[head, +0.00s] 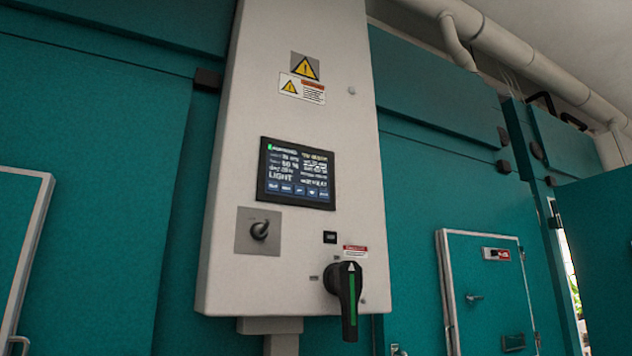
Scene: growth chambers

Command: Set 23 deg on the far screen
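A dark touch screen (296,174) is set in the front of a tall white control cabinet (300,115) in the middle of the head view. It is lit and shows small rows of text, the word LIGHT at lower left, and a row of blue buttons (297,190) along its bottom. The other text is too small to read surely. This is the only screen in view; whether it is the far screen I cannot tell. My gripper is not in view.
Below the screen are a small rotary switch (260,230) on a grey plate and a large black and green handle (348,297) that sticks out. Teal chamber walls (90,120) stand on both sides. A small hatch (490,290) and an open door (600,250) are at right.

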